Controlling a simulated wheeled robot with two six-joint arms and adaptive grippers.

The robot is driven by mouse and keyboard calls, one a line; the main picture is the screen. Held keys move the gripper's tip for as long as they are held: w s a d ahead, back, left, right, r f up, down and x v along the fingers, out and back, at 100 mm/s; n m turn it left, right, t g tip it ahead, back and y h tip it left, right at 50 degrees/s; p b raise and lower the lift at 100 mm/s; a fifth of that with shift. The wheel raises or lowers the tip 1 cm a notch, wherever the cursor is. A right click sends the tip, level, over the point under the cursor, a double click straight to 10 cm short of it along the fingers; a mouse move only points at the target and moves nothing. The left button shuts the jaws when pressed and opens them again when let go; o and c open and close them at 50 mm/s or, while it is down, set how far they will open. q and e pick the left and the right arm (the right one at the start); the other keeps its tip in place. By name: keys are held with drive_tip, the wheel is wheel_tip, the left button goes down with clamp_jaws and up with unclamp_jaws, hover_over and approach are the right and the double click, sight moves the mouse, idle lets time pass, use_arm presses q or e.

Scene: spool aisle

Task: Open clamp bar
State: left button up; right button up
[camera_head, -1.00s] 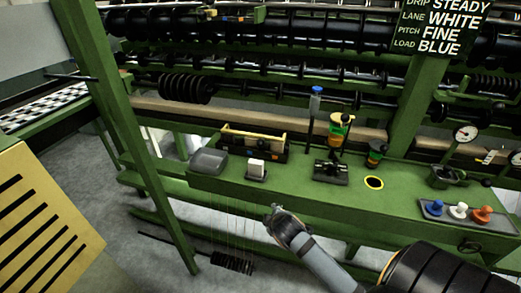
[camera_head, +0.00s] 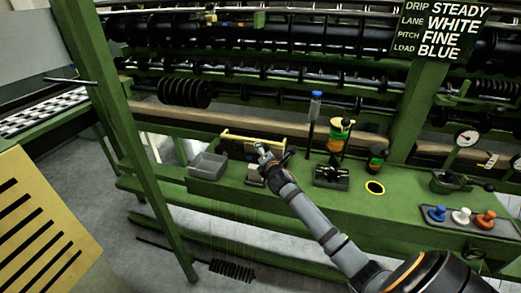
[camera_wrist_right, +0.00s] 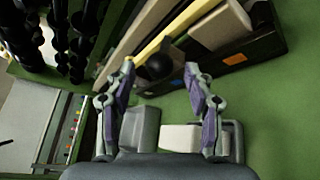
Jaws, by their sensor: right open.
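A yellow bar (camera_head: 253,138), which looks like the clamp bar, runs along a dark box (camera_head: 235,150) on the green bench. It crosses the upper part of the right wrist view (camera_wrist_right: 152,48) at a slant. My right gripper (camera_head: 264,150) is at the bar's front, near its right half. In the wrist view the gripper (camera_wrist_right: 160,68) is open, its purple-padded fingers apart. A round black knob (camera_wrist_right: 158,66) shows between the fingertips, beside the bar. I cannot tell whether the fingers touch either. My left gripper is not in view.
A white block (camera_wrist_right: 181,138) lies below the fingers in the wrist view.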

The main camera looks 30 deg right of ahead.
drive_tip(key=shift+x, duration=1.9)
drive_tip(key=shift+c, duration=0.4)
clamp_jaws()
